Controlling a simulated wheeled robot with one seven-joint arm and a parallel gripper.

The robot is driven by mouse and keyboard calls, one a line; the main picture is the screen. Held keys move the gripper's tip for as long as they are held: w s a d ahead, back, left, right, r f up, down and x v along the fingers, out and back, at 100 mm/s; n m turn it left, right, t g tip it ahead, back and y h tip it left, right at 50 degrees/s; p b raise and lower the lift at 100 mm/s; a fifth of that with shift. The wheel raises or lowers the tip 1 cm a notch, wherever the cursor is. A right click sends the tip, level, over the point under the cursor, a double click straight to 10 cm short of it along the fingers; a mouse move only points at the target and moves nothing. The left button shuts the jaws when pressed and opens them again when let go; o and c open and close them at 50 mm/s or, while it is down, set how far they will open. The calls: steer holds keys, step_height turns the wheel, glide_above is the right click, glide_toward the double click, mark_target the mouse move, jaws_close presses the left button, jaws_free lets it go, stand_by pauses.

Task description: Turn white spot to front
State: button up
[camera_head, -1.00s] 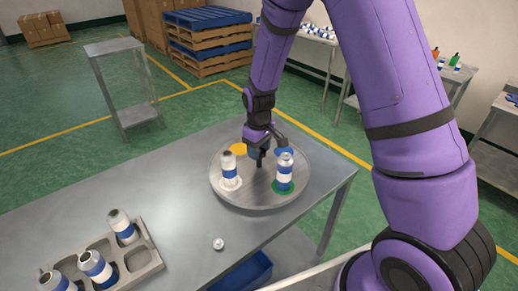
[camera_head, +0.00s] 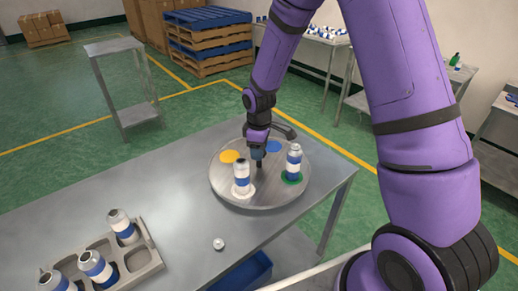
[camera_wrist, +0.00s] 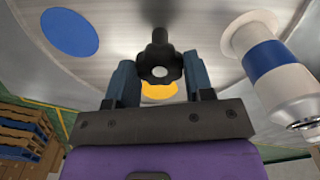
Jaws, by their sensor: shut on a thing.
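A round metal turntable (camera_head: 222,184) sits at the right end of the steel table. The white spot (camera_head: 246,194) is at its front, slightly left of centre, with a blue-and-white can (camera_head: 241,178) upright on it. The green spot (camera_head: 292,179) is at the right and bears another can (camera_head: 294,160). The yellow spot (camera_head: 229,156) is at the back left and the blue spot (camera_head: 273,146) at the back right. My gripper (camera_head: 259,160) is shut on the black central knob (camera_wrist: 160,62), which shows between the fingers in the wrist view.
A grey tray (camera_head: 151,262) with several cans stands at the front left of the table. A small white cap (camera_head: 218,244) lies near the front edge. A blue bin (camera_head: 243,271) is below. The table's middle is clear.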

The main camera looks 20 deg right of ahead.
steer(key=shift+n, duration=6.3)
steer(key=o, duration=1.3)
step_height(320, 180, up, 11)
